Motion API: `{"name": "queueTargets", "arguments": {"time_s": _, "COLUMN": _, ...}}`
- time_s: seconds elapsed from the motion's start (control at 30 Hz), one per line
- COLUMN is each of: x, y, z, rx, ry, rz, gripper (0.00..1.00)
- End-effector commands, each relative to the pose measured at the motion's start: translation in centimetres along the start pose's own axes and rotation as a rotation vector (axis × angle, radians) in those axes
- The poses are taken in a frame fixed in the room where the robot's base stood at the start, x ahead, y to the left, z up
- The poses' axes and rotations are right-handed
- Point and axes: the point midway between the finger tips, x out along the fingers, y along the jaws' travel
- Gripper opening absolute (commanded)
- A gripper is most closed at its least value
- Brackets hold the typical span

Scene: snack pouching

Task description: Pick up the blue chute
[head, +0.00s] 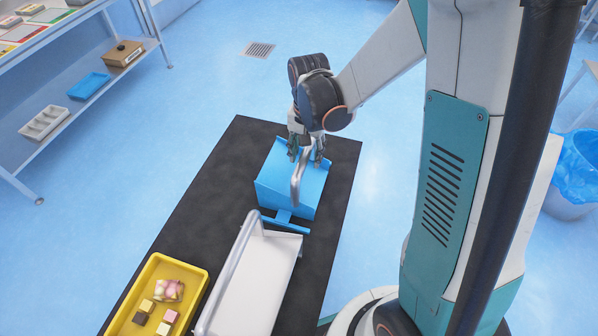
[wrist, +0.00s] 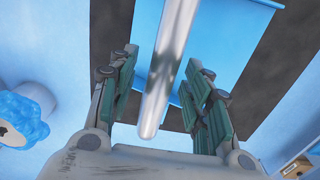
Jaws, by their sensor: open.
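The blue chute (head: 275,190) stands on the dark mat, with a raised silver handle (head: 297,188). In the wrist view the blue chute (wrist: 230,30) lies beyond the fingers. My gripper (head: 307,158) is over the chute at its handle. In the wrist view my gripper (wrist: 163,75) is open, with the silver handle bar (wrist: 168,70) running between its two fingers. Gaps show between the bar and both fingers, so it is not gripped. The fingers and wrist hide part of the chute and handle in the head view.
A white chute (head: 262,275) with its own handle stands just in front of the blue one. A yellow tray (head: 203,283) with several sweets is at the lower left. The dark mat (head: 200,200) is bare left of the chute. Shelves (head: 75,105) stand at the upper left.

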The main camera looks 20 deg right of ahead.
Motion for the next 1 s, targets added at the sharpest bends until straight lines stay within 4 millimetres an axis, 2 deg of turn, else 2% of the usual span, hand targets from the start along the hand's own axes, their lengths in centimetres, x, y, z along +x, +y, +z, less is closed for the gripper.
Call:
{"name": "queueTargets", "arguments": {"time_s": 0.17, "x": -0.1, "y": 0.0, "z": 0.0, "rx": 0.000, "ry": 0.000, "rz": 0.000, "gripper": 0.45}}
{"name": "queueTargets", "arguments": {"time_s": 0.37, "x": -0.1, "y": 0.0, "z": 0.0, "rx": 0.000, "ry": 0.000, "rz": 0.000, "gripper": 0.00}}
{"name": "queueTargets", "arguments": {"time_s": 0.8, "x": -0.2, "y": 0.0, "z": 0.0, "rx": 0.000, "ry": 0.000, "rz": 0.000, "gripper": 0.00}}
{"name": "queueTargets", "arguments": {"time_s": 1.0, "x": -1.5, "y": 0.0, "z": 0.0, "rx": 0.000, "ry": 0.000, "rz": 0.000, "gripper": 0.00}}
